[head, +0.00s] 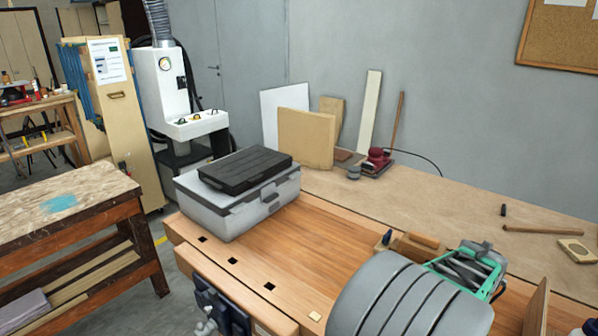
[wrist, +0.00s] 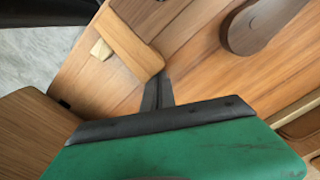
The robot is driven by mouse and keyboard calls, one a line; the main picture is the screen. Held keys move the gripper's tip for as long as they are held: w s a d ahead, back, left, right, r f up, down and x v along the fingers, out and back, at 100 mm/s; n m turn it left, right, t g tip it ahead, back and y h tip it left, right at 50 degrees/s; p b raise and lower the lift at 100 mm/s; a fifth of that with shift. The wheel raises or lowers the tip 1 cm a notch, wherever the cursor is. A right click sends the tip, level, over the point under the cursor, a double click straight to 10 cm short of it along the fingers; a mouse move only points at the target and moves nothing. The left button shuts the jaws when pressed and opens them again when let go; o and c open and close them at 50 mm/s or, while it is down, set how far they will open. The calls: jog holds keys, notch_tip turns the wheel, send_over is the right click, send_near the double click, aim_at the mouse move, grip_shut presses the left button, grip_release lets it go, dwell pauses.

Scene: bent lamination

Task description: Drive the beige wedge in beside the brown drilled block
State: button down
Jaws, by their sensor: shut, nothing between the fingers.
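A small beige piece, apparently the wedge, sits near the front edge of the bench in the head view (head: 315,316). It also shows in the wrist view (wrist: 102,50), against the left side of a brown wooden block (wrist: 135,45). I cannot see drill holes in that block, so I cannot tell if it is the drilled block. The fingers are shut and empty, near the block's lower end. In the head view my arm hides part of the bench.
A grey case (head: 245,208) with a black lid case stands on the bench's left part. A darker rounded wooden piece (wrist: 255,25) lies right of the block. A wooden piece (head: 415,245) and a flat piece with a hole (head: 576,251) lie on the right. The middle bench top is clear.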

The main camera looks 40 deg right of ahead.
jog(key=shift+a, duration=0.75)
jog(key=shift+s+a+f+p, duration=0.1)
jog(key=shift+a+f+p, duration=0.25)
jog(key=shift+a, duration=0.25)
dwell(2.1)
jog(key=shift+d, duration=0.1)
jog(key=shift+d+r, duration=0.25)
jog(key=shift+d, duration=0.4)
notch_tip(320, 180, up, 7)
jog(key=p, duration=0.5)
jog(key=shift+d, duration=0.15)
jog(key=shift+r, duration=0.1)
